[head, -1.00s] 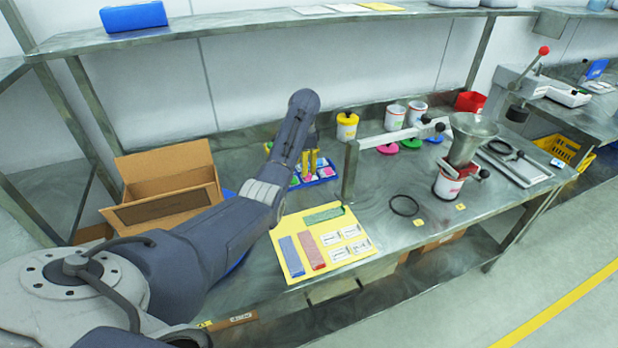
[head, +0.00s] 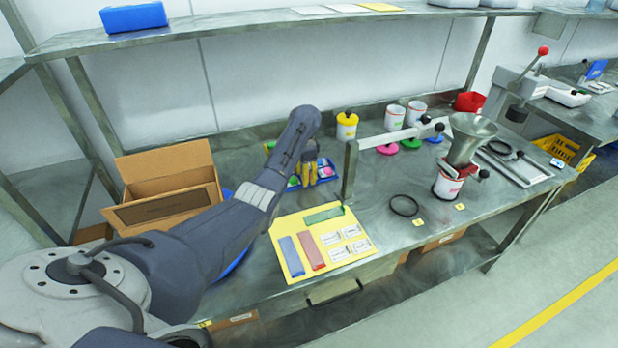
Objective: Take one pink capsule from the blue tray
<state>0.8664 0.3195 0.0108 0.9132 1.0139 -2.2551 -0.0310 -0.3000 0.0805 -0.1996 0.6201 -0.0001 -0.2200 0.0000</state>
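The blue tray (head: 328,172) stands on the metal bench, left of the upright post. My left arm and gripper cover much of it. Small coloured pieces show in it, including pink and green ones at its left and right. My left gripper (head: 309,182) points down at the tray, its yellow fingers low at the front part of it. The fingers are small and partly overlapped by the arm, so I cannot tell their opening or whether a capsule is between them. My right gripper is not in view.
An open cardboard box (head: 165,190) stands left of the tray. A yellow board (head: 292,257) with coloured strips and labels lies in front. A black ring (head: 404,206) lies on the bench.

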